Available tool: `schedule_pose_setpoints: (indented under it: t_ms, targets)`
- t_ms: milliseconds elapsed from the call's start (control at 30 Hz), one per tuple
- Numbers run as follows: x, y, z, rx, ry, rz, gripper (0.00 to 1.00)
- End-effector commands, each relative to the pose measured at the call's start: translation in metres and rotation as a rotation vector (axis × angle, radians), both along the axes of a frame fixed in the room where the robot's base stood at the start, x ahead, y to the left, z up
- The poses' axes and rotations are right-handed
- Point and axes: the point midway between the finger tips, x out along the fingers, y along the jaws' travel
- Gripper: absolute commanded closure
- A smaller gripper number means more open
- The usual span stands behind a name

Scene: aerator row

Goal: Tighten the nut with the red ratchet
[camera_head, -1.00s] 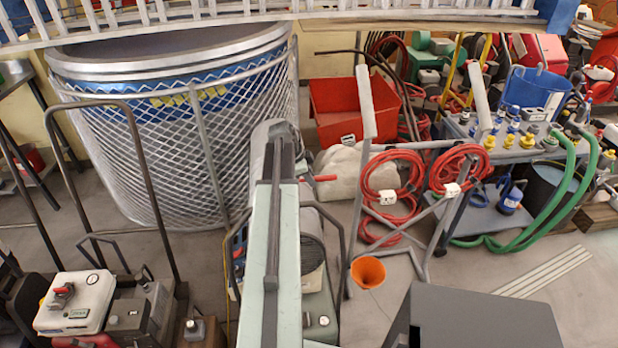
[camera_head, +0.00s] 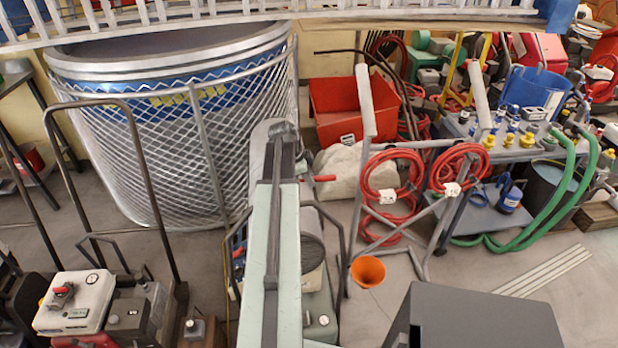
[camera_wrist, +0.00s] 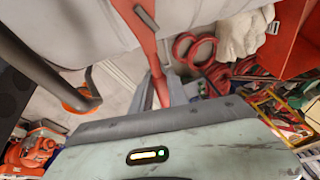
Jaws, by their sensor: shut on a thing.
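The red ratchet (camera_wrist: 142,28) shows in the wrist view as a red bar with a dark slot, running down from the top edge to behind my pale gripper housing. In the head view, a short red bar (camera_head: 325,178), apparently the ratchet's handle, sticks out to the right of my arm's far end. I cannot make out the nut in either view. The ratchet's head and whether it touches anything are also hidden.
A large mesh-guarded tank (camera_head: 150,150) stands behind left of my arm. To the right are a metal frame with red hoses (camera_head: 385,195), an orange funnel (camera_head: 368,271), a red bin (camera_head: 335,95) and a dark grey box (camera_head: 480,320). Bare floor lies around the funnel.

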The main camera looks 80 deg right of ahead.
Motion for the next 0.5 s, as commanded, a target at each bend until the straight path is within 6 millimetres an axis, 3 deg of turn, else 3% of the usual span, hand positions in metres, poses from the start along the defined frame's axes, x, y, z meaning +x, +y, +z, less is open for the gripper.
schedule_pose_setpoints:
  t_ms: [500]
  targets:
    - [0.0007,0.0002,-0.0092,-0.001,0.000,0.001,1.00]
